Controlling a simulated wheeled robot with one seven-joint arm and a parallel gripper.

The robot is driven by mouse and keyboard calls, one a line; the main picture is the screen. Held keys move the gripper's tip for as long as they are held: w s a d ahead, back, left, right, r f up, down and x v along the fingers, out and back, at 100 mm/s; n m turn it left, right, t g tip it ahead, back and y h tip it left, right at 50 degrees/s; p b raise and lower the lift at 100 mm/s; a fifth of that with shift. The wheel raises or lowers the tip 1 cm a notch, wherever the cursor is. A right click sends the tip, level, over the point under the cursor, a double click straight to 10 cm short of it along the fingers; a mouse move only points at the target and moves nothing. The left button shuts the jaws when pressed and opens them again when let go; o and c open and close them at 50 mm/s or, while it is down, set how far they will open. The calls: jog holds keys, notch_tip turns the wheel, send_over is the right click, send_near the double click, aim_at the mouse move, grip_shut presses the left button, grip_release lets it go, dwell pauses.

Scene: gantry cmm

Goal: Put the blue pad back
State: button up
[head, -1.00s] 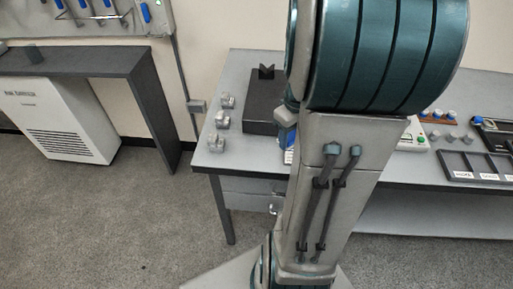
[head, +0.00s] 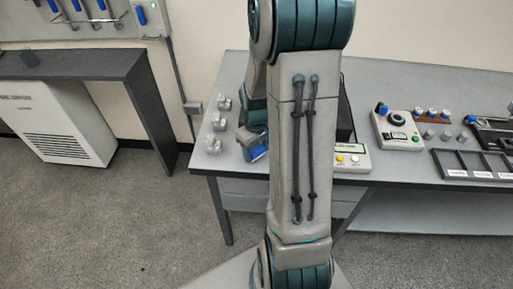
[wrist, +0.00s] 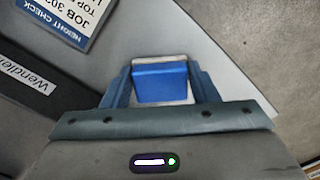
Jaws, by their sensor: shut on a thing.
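The blue pad (wrist: 160,82) sits between the two fingers of my gripper (wrist: 160,88) in the wrist view, with a pale metal edge showing around it. My gripper is shut on it. In the head view, my gripper (head: 252,144) is at the left end of the grey bench (head: 388,86), and a blue patch shows beside it, partly hidden by my arm. I cannot tell from these frames whether the pad touches the bench top.
Several small grey metal blocks (head: 218,124) stand along the bench's left edge. A card reading "HEIGHT CHECK" (wrist: 68,18) and a dark "Wendler" label (wrist: 25,75) lie near my gripper. A box with yellow and white buttons (head: 351,159), a gauge device (head: 397,129) and a compartment tray (head: 476,164) are to the right.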

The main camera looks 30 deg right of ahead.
aim_at(256, 149)
jog(key=shift+f, duration=0.1)
jog(key=o, duration=0.9)
jog(key=shift+o, duration=0.2)
notch_tip(256, 149, up, 11)
jog(key=s+a+r+m+t, duration=0.2)
jog(key=s+a+r, duration=0.5)
jog(key=s+a, duration=0.5)
jog(key=shift+r+t, duration=0.2)
jog(key=shift+t, duration=0.3)
jog(key=shift+w+a, duration=0.1)
